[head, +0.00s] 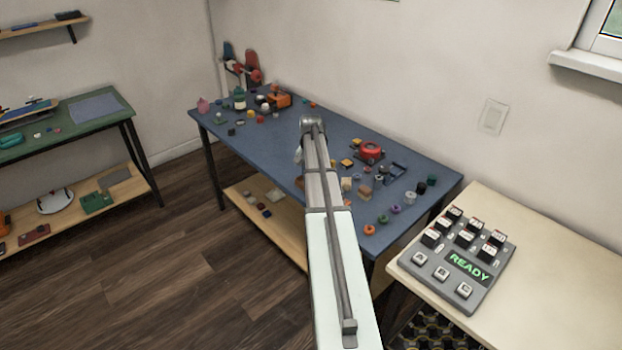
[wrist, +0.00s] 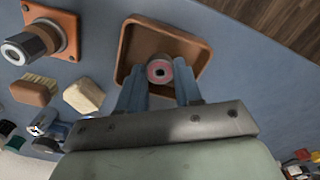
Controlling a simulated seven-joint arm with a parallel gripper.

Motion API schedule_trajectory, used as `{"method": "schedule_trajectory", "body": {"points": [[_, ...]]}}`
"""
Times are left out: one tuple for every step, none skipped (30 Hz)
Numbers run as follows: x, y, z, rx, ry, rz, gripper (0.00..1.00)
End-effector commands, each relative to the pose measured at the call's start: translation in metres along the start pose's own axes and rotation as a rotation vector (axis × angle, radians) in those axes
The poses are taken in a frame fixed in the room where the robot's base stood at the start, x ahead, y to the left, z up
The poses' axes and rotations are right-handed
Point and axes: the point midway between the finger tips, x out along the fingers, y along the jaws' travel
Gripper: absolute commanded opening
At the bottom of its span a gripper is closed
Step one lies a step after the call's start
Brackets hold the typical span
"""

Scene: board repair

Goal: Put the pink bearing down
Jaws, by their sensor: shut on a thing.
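The pink bearing (wrist: 157,72), a grey ring with a pink face, is between the two blue fingertips of my gripper (wrist: 160,68) in the wrist view. My gripper is shut on it. Behind the bearing is a brown square tray (wrist: 124,60) with a raised rim. The bearing overlaps the tray's inside in this view; I cannot tell whether it touches the tray floor. In the head view my own arm reaches over the blue table (head: 265,165) and hides the gripper, the bearing and the tray.
In the wrist view, an orange plate with a dark-and-silver fitting (wrist: 30,45), a brush (wrist: 33,89) and a tan block (wrist: 84,95) lie left of the tray. The table edge is at upper right. A keypad reading READY (head: 468,267) sits on the pale table.

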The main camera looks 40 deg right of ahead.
Motion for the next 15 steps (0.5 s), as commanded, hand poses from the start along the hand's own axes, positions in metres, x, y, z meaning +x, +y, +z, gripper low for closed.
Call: {"method": "schedule_trajectory", "body": {"points": [[0.007,0.000,0.000,0.000,-0.002,0.001,0.10],[0.010,0.000,0.000,0.000,-0.001,0.001,0.10],[0.014,0.000,0.000,0.000,-0.001,0.000,0.10],[0.015,0.000,0.000,0.000,0.000,0.000,0.10],[0.016,0.000,0.000,0.000,0.000,0.000,0.10],[0.017,0.000,0.000,0.000,0.001,0.000,0.10],[0.016,0.000,0.000,0.000,0.001,0.000,0.10],[0.016,0.000,0.000,0.000,0.001,0.000,0.10],[0.016,0.000,0.000,0.000,0.001,0.000,0.10],[0.016,0.000,0.000,0.000,0.001,0.000,0.10],[0.016,0.000,0.000,0.000,0.001,0.000,0.10],[0.016,0.000,0.000,0.000,0.000,0.000,0.10],[0.017,0.000,0.000,0.000,0.000,0.000,0.10],[0.017,0.000,0.000,0.000,0.000,0.000,0.10],[0.018,0.000,0.000,0.000,0.000,0.000,0.10]]}}
